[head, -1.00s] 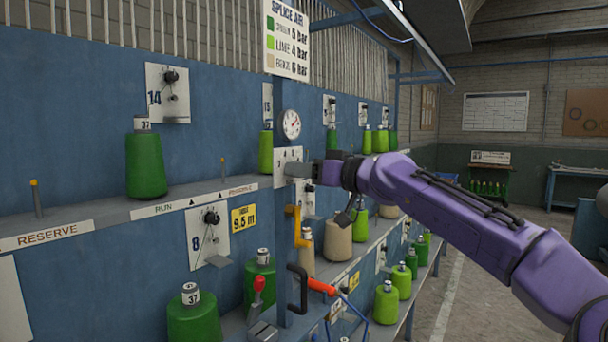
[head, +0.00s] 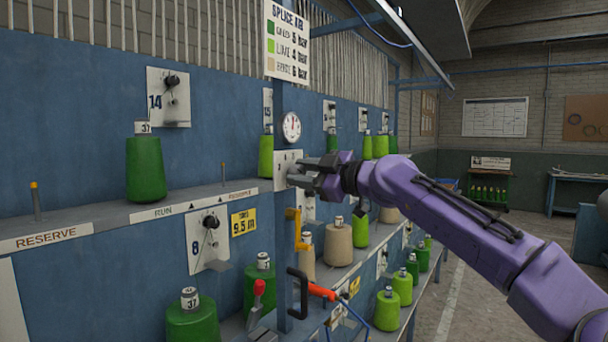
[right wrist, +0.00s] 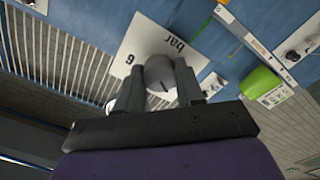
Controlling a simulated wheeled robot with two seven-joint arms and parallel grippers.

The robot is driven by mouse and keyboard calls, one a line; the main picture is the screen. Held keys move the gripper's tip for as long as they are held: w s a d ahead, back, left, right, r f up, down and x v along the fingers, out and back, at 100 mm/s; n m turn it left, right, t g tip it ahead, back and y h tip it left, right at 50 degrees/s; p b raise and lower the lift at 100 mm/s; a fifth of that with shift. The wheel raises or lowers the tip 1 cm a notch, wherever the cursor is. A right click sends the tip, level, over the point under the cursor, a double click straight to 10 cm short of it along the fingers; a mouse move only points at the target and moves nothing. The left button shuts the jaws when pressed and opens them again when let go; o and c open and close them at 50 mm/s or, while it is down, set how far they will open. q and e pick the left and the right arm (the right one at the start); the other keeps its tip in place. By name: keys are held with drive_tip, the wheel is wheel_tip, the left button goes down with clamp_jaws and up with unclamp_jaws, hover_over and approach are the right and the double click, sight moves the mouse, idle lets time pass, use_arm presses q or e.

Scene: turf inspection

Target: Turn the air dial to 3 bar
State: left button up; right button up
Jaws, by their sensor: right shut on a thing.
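The air dial is a grey round knob (right wrist: 160,76) on a white plate (right wrist: 137,42) marked "bar" and "6" in the right wrist view. In the head view the plate (head: 281,164) is on the blue post, with the knob hidden by my gripper. My right gripper (head: 300,178) is shut on the knob; its fingers (right wrist: 160,92) lie on either side of it. A dark mark shows on the knob's face. The round pressure gauge (head: 291,127) hangs just above the plate, its needle pointing roughly upward; its numbers are too small to read. My left gripper is not in view.
A "SPLICE AIR" sign (head: 288,42) hangs above the gauge. Below the dial are a yellow handle (head: 297,228), a black handle (head: 297,293) and a red-orange tool (head: 321,291). Green yarn cones (head: 146,168) stand along the shelf. The aisle at right is clear.

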drive_tip(key=shift+n, duration=0.9)
drive_tip(key=o, duration=1)
drive_tip(key=shift+o, duration=0.2)
drive_tip(key=b+v, duration=0.5)
drive_tip(key=v, duration=0.5)
drive_tip(key=shift+s+d+b, duration=0.2)
drive_tip(key=shift+b, duration=0.1)
